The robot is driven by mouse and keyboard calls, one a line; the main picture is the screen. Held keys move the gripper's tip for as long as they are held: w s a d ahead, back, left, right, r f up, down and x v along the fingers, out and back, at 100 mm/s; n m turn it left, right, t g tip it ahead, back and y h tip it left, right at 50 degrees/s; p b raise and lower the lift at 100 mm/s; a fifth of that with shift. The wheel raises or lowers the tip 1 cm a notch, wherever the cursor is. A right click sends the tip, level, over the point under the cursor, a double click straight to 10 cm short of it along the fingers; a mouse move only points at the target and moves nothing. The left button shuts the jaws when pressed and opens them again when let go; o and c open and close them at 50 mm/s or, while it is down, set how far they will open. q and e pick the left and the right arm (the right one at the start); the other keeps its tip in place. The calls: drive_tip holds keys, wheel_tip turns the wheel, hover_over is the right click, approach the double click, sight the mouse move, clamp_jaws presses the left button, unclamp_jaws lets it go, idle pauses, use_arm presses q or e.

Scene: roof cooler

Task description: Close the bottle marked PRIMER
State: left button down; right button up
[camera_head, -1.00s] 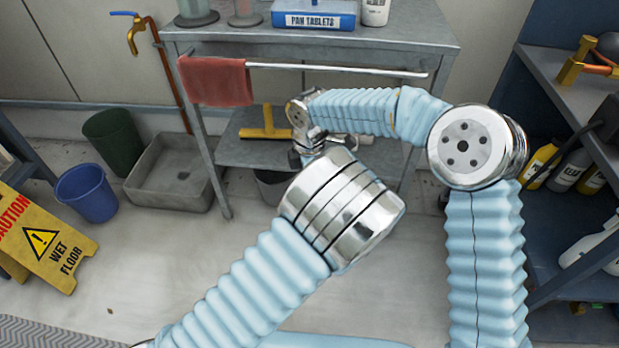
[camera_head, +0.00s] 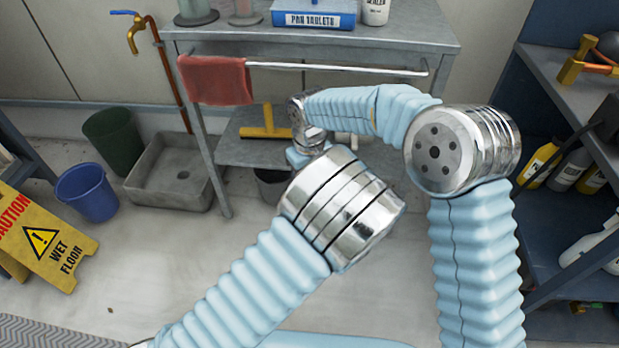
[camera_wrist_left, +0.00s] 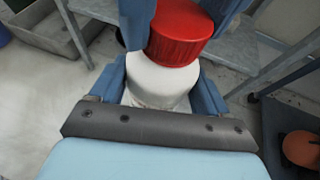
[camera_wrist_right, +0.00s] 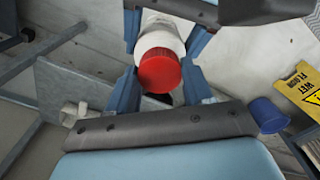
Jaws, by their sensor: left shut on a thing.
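A white bottle (camera_wrist_left: 155,82) with a red screw cap (camera_wrist_left: 180,32) shows in the left wrist view. My left gripper (camera_wrist_left: 165,95) is shut on its white body. The cap sits at the bottle's mouth and looks slightly tilted; I cannot tell whether it is tight. In the right wrist view the red cap (camera_wrist_right: 160,70) faces the camera, with the white bottle (camera_wrist_right: 162,35) behind it. My right gripper (camera_wrist_right: 160,82) is open, its fingers on either side of the cap with small gaps. No PRIMER marking is readable. My arms hide both grippers and the bottle in the head view.
A grey workbench (camera_head: 410,30) with a towel rail and red cloth (camera_head: 215,80) stands behind my arms. A blue shelf unit (camera_head: 560,220) stands at the right. Buckets, a floor basin (camera_head: 170,185) and a wet-floor sign (camera_head: 45,240) are at the left.

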drive_tip(key=o, duration=0.4)
drive_tip(key=shift+o, duration=0.2)
wheel_tip(320, 180, up, 12)
idle(0.6)
drive_tip(key=d+f+g, duration=0.1)
drive_tip(key=d+f, duration=0.8)
drive_tip(key=s+d+f+m+y, duration=0.1)
drive_tip(key=s+d+f+m, duration=0.15)
drive_tip(key=f, duration=1.05)
drive_tip(key=s+d+f+m+y, duration=0.1)
drive_tip(key=s+d+f+m, duration=0.1)
drive_tip(key=s+f, duration=0.5)
drive_tip(key=s+d+f+m+t+y, duration=0.1)
drive_tip(key=s+d+f+m+y, duration=0.1)
drive_tip(key=s+f+m, duration=0.2)
drive_tip(key=s+f, duration=0.3)
drive_tip(key=s, duration=0.5)
drive_tip(key=shift+s+f+t, duration=0.25)
drive_tip(key=shift+f+t, duration=0.05)
